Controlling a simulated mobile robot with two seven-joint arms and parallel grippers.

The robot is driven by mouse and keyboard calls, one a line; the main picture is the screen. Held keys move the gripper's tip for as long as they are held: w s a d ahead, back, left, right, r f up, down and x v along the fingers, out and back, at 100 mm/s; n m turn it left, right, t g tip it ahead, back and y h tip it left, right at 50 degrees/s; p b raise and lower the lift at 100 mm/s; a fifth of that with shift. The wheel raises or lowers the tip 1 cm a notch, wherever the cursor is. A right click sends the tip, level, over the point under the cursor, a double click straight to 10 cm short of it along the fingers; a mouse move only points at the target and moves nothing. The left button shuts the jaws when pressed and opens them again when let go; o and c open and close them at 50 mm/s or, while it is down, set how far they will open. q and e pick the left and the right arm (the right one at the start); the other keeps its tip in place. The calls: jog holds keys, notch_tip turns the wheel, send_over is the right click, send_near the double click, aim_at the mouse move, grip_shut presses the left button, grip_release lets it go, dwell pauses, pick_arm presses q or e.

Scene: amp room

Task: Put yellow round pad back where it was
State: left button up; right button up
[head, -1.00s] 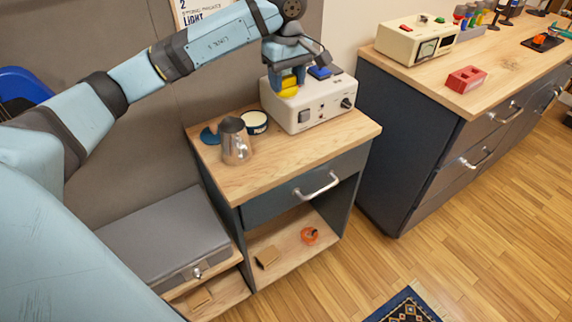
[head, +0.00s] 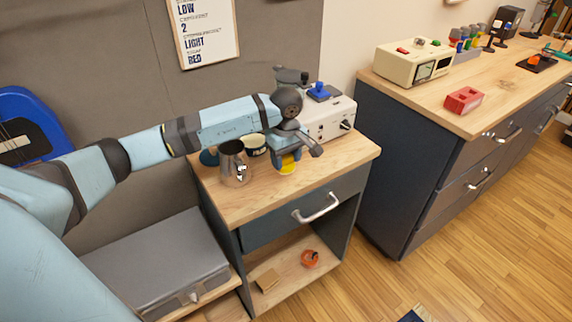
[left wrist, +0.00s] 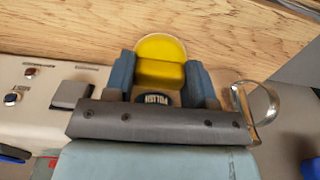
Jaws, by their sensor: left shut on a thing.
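My left gripper (head: 287,163) is shut on the yellow round pad (head: 288,164), low over the wooden top of the small cabinet (head: 262,192), in front of the white device. In the left wrist view the pad (left wrist: 162,48) sits between the two blue fingers (left wrist: 160,80), its rounded edge toward the bare wood. I cannot tell whether the pad touches the wood. A metal pitcher (head: 234,168) stands just left of the gripper. A round tin (head: 252,142) is behind, partly hidden by my arm. My right gripper is not in view.
The white device (head: 330,120) with a blue piece (head: 320,92) on top stands at the back right of the cabinet top. A blue disc (head: 208,157) lies behind the pitcher. The cabinet's front and right top are clear. A workbench (head: 450,115) stands to the right.

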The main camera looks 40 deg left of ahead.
pick_arm(q)
jog(key=shift+f, duration=1.3)
jog(key=shift+f, duration=0.15)
jog(key=o, duration=0.9)
